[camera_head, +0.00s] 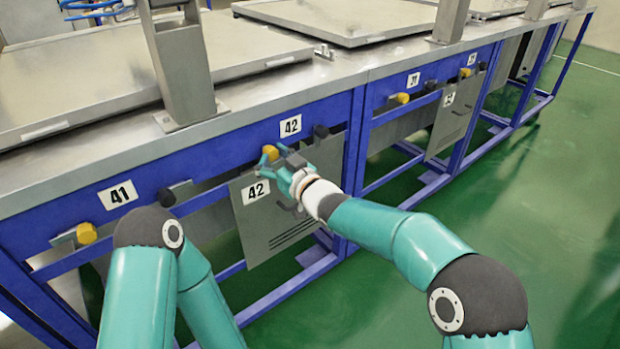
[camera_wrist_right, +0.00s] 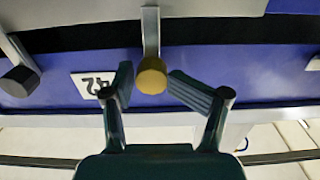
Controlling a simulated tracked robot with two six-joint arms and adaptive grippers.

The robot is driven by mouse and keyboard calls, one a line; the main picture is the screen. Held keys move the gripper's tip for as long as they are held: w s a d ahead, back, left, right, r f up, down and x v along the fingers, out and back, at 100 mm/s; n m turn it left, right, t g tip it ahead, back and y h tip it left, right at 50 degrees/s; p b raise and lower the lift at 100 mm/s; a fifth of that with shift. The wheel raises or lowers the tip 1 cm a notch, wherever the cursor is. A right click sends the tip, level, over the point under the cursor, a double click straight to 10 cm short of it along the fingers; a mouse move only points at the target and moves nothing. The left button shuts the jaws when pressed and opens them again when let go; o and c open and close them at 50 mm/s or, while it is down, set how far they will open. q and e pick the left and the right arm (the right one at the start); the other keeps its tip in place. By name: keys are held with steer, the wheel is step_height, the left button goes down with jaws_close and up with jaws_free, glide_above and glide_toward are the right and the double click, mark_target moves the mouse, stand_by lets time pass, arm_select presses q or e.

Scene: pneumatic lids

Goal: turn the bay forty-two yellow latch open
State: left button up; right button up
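The bay forty-two yellow latch (camera_head: 270,152) is a small yellow knob on the blue rail, left of the upper white "42" label (camera_head: 290,126). My right gripper (camera_head: 273,157) is at this latch, with its teal fingers spread. In the right wrist view the yellow knob (camera_wrist_right: 152,77) sits between the two open fingertips (camera_wrist_right: 148,74). The right fingertip is very close to it; I cannot tell whether it touches. A gap shows on the left side. My left arm's bend shows at lower left in the head view, but its gripper is out of view.
A black knob (camera_head: 321,131) is to the right of the "42" label. A grey panel marked 42 (camera_head: 268,222) hangs below the rail. Bay 41 has its own yellow latch (camera_head: 86,233) and black knob (camera_head: 166,197). The green floor (camera_head: 540,230) at right is clear.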

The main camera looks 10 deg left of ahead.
steer(key=shift+s+d+r, duration=0.1)
steer(key=shift+s+d, duration=0.15)
steer(key=shift+d, duration=0.45)
steer(key=shift+b+v, duration=0.9)
steer(key=shift+v, duration=0.1)
steer(key=b, duration=0.5)
glide_toward(274, 155)
steer(key=shift+v, duration=2.15)
steer(key=shift+b+v, duration=0.55)
steer(key=shift+v, duration=2.15)
steer(key=shift+s+a, duration=0.1)
steer(key=shift+a, duration=0.05)
steer(key=shift+r, duration=0.1)
steer(key=v, duration=1.2)
